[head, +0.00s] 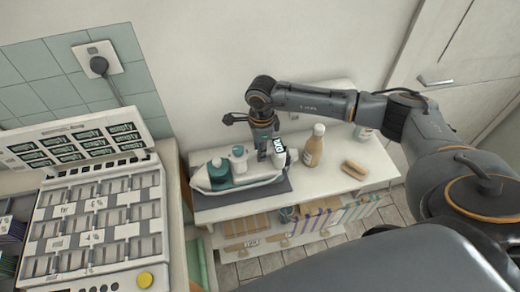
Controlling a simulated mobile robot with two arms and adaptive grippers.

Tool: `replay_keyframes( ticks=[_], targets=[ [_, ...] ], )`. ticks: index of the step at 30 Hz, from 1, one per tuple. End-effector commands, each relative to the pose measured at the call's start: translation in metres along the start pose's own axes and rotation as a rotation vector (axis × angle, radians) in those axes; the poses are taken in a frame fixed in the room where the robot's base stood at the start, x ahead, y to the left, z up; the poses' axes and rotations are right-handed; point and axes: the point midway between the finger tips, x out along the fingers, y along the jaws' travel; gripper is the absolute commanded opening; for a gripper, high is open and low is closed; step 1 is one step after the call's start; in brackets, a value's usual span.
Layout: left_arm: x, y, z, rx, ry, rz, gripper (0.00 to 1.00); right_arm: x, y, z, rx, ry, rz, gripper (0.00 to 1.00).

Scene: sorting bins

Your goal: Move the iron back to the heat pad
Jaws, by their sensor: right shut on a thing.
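The iron (218,175), white and teal, is at the left end of the white table in the head view, over the dark heat pad (243,200). The pad shows along the iron's front and right edges. Whether the iron rests on the pad or is just above it, I cannot tell. My right gripper (268,152) reaches in from above and is shut on the iron at its right end. Its fingertips are partly hidden against the iron. My left gripper is not in view.
Below is a shelf with several coloured folders (318,222). A sorting unit (100,225) with several compartments fills the left side.

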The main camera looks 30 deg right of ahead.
Motion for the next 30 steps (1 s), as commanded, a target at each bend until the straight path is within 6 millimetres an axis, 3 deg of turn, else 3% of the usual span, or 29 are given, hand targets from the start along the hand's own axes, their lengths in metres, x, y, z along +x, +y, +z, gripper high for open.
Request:
replay_keyframes(
  ticks=[23, 24, 30],
  targets=[
    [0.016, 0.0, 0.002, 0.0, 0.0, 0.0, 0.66, 0.015, -0.002, 0.001, 0.0, -0.005, -0.004, 0.0],
    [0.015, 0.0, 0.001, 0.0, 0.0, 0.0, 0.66, 0.016, 0.0, 0.0, 0.0, 0.0, 0.0, 0.28],
    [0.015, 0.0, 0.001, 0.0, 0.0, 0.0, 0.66, 0.016, 0.0, 0.0, 0.0, 0.0, 0.0, 0.28]
  ],
)
